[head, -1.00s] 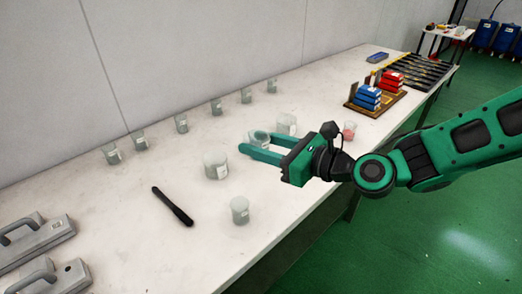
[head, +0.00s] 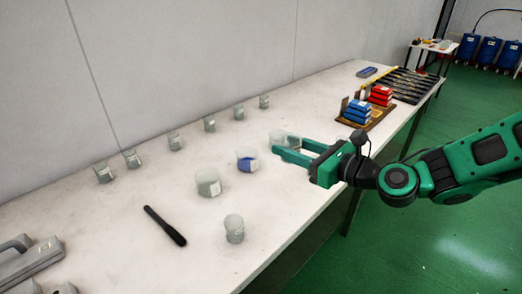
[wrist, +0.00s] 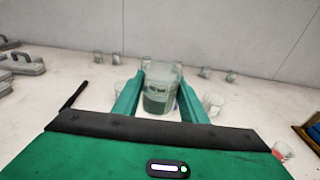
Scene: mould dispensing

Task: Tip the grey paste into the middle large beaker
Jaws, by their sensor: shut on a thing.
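My gripper (head: 296,151) is shut on a clear beaker (wrist: 158,98) with dark grey paste (wrist: 156,104) in its lower part. The held beaker looks roughly upright between the two green fingers in the wrist view. In the head view its outline runs into a large beaker behind it. The middle large beaker (head: 247,160) stands on the table, left of my fingertips in the head view, with blue material inside. The left large beaker (head: 208,183) stands nearer the camera. The right large beaker (wrist: 213,103) is just right of my right finger.
Several small beakers (head: 174,141) line the wall side of the white table (head: 110,215). Another beaker (head: 234,229) stands near the front edge. A black tool (head: 165,225) lies at left. Blue and red boxes (head: 357,111) stand at right. A reddish beaker (wrist: 282,150) is at lower right.

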